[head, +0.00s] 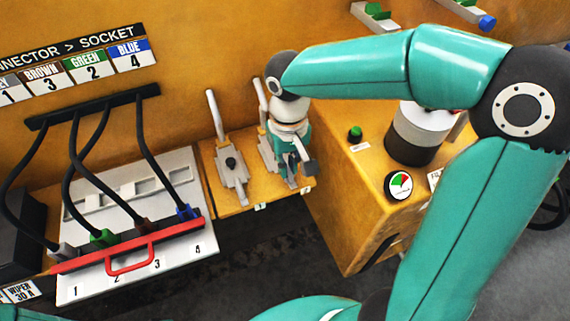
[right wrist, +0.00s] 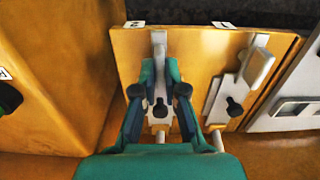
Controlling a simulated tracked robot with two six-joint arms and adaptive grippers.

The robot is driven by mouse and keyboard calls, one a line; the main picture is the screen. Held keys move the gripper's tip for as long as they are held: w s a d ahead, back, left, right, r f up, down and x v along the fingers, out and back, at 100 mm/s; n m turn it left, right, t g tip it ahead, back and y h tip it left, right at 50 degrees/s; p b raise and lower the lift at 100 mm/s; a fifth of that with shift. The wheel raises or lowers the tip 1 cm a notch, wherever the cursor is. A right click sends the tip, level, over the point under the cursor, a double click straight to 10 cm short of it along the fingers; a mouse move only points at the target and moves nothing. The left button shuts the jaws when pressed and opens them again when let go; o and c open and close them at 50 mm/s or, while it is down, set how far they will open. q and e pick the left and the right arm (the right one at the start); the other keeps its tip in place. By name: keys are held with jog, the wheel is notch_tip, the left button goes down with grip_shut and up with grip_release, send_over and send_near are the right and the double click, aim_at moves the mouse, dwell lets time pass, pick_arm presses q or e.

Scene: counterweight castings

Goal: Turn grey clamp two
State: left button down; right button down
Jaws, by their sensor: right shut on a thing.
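Grey clamp two (head: 264,150) stands on the right of the wooden board, partly hidden by my right gripper (head: 296,166). In the right wrist view clamp two (right wrist: 159,42) lies between the fingers of my right gripper (right wrist: 159,92), beside the label 2 (right wrist: 133,24). The gripper is shut on the clamp; the exact contact is hard to see. The lever (head: 261,98) of clamp two stands up behind the gripper. Another grey clamp (head: 231,170), by label 1, stands to its left with its lever up and a black knob; it also shows in the right wrist view (right wrist: 240,78). My left gripper is out of view.
Left of the clamps is a numbered socket panel (head: 90,287) with several black cables, coloured plugs and a red bar (head: 130,245). Right of them is a wooden box (head: 345,215) with a gauge (head: 399,185), a green button (head: 355,133) and a dark cylinder (head: 408,148).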

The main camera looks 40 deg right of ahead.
jog(key=shift+w+r, duration=0.1)
jog(key=shift+r, duration=0.05)
jog(key=c, duration=1.2)
grip_release()
jog(key=shift+c, duration=0.2)
notch_tip(320, 180, up, 12)
